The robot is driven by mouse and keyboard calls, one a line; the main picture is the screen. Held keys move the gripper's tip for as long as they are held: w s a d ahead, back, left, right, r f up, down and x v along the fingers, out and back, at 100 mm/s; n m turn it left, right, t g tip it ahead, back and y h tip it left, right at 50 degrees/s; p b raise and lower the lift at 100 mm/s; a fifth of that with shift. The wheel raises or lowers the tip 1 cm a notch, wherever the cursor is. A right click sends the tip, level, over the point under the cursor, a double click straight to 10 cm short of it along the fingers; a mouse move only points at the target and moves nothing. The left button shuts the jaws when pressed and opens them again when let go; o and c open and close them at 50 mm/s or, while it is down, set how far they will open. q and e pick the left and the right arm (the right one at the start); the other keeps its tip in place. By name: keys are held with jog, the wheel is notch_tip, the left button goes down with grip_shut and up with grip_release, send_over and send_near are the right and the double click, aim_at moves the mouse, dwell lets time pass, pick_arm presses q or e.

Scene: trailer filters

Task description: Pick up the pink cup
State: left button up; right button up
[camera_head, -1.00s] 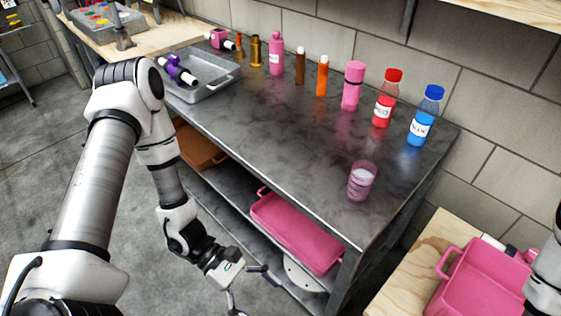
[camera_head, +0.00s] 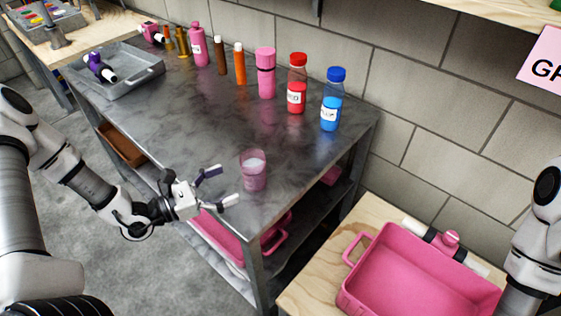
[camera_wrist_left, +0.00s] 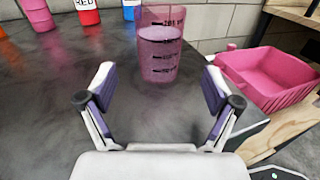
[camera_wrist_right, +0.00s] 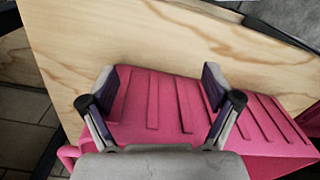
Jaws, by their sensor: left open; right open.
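The pink cup (camera_head: 253,172) is translucent and stands upright near the front right corner of the dark metal table. Measuring marks and pinkish contents show on it in the left wrist view (camera_wrist_left: 160,52). My left gripper (camera_head: 225,186) is open and empty, just left of the cup and apart from it. In the left wrist view the cup is ahead, between the lines of the two fingers (camera_wrist_left: 160,95). My right gripper shows only in the right wrist view (camera_wrist_right: 160,88), open and empty over a pink surface with raised ribs.
Red (camera_head: 297,85) and blue (camera_head: 331,100) bottles, a pink bottle (camera_head: 266,74) and several others line the table's back edge. A grey tray (camera_head: 140,82) is at the far left. A pink bin (camera_head: 385,262) sits on a wooden surface at right. The table's middle is clear.

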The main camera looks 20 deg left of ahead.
aim_at(243, 175)
pick_arm(q)
jog(key=shift+b+x, duration=0.35)
jog(key=shift+x, duration=0.55)
jog(key=x, duration=0.6)
jog(key=shift+w+a+r, duration=0.1)
jog(key=shift+r, duration=0.05)
jog(key=c, duration=1.4)
